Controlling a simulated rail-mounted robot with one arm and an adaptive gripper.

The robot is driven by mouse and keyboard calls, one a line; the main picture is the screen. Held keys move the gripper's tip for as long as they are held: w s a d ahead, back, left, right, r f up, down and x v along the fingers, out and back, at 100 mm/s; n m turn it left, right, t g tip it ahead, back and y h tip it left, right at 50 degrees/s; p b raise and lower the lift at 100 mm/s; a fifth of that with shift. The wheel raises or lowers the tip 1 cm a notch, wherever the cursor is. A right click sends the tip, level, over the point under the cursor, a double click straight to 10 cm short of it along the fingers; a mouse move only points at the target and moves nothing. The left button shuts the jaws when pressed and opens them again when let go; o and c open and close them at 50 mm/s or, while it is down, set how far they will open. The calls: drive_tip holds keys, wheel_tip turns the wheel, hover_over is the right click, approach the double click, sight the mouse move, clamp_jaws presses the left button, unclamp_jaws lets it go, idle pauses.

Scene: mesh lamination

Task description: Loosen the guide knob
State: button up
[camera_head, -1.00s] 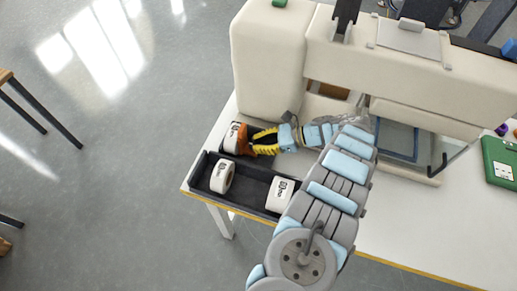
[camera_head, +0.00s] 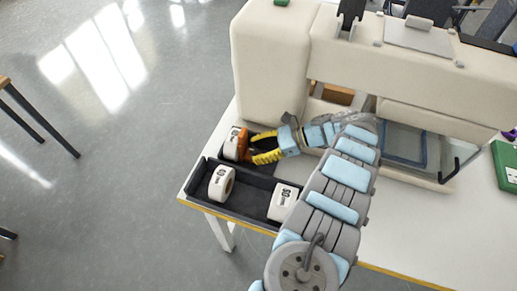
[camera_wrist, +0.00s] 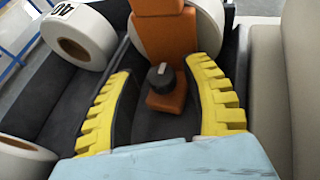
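The guide knob (camera_wrist: 161,77) is a small black round knob with a light mark on top, on an orange guide (camera_wrist: 160,35) in the wrist view. The orange guide (camera_head: 243,144) also shows in the head view, beside a white roll in the dark tray; the knob is too small to tell there. My gripper (camera_wrist: 168,88) is open, its yellow ridged fingers on either side of the knob and apart from it. In the head view my gripper (camera_head: 252,147) reaches left to the orange guide.
The dark tray (camera_head: 245,182) holds several white rolls, one of them (camera_head: 221,183) at its left. A large cream machine (camera_head: 269,70) stands behind the tray. A green device (camera_head: 507,166) lies at the table's right. The white table's front (camera_head: 420,235) is clear.

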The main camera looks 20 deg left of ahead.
drive_tip(key=shift+w+d, duration=0.1)
drive_tip(key=shift+d, duration=0.05)
drive_tip(key=p, duration=0.3)
drive_tip(key=shift+r+m+t, duration=0.3)
drive_tip(key=shift+r, duration=0.05)
drive_tip(key=m+t+p, duration=0.1)
drive_tip(key=p, duration=0.4)
drive_tip(key=m+t+p, duration=0.1)
drive_tip(key=t+p, duration=0.1)
drive_tip(key=p, duration=0.3)
drive_tip(key=m+t+y+p, duration=0.1)
drive_tip(key=m+t+p, duration=0.1)
drive_tip(key=p, duration=0.3)
drive_tip(key=shift+s+d, duration=0.1)
drive_tip(key=shift+s, duration=0.15)
